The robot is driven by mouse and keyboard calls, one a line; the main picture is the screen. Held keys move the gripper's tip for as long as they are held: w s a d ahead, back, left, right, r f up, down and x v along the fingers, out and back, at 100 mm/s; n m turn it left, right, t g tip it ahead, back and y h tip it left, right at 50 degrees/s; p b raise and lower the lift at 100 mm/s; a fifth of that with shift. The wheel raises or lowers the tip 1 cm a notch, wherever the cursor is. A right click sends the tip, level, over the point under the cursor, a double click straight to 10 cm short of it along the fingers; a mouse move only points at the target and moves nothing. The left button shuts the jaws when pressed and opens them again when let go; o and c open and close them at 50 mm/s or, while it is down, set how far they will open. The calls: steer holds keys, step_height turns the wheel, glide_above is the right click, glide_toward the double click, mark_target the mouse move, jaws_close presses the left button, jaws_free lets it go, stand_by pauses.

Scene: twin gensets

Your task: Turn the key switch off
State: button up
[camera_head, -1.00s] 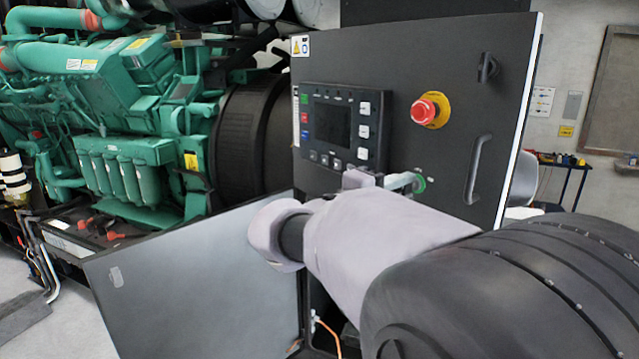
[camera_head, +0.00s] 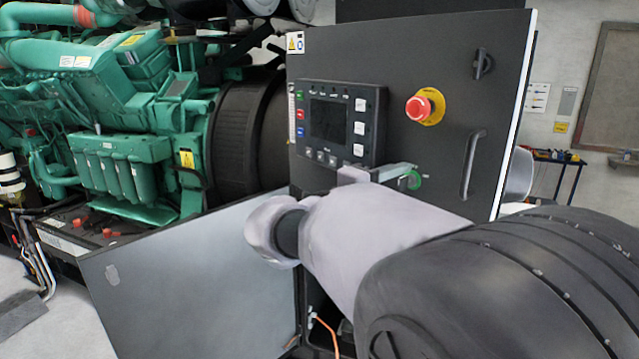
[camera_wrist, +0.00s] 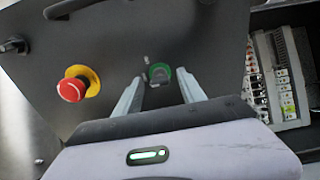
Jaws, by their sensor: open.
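The key switch (camera_head: 412,180) is a small dark switch in a green ring, low on the black panel door, below the red emergency stop. The wrist view shows it head-on (camera_wrist: 159,73), between and just beyond my two fingertips. My gripper (camera_wrist: 160,78) is open, with a pale finger on each side of the switch and nothing held. In the head view my gripper (camera_head: 402,173) is at the panel, and its fingers partly cover the switch. I cannot tell whether either finger touches it. The key's angle is too small to read.
A red emergency stop (camera_head: 420,107) on a yellow disc sits above the switch. A controller with a screen (camera_head: 329,121) is to its left, and a door handle (camera_head: 473,165) to its right. A green engine (camera_head: 120,110) stands at the left. Breakers (camera_wrist: 283,78) show beside the door.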

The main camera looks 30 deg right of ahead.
steer(key=s+a+p, duration=0.2)
steer(key=s+a, duration=0.1)
steer(key=a, duration=1.4)
steer(key=shift+s, duration=0.1)
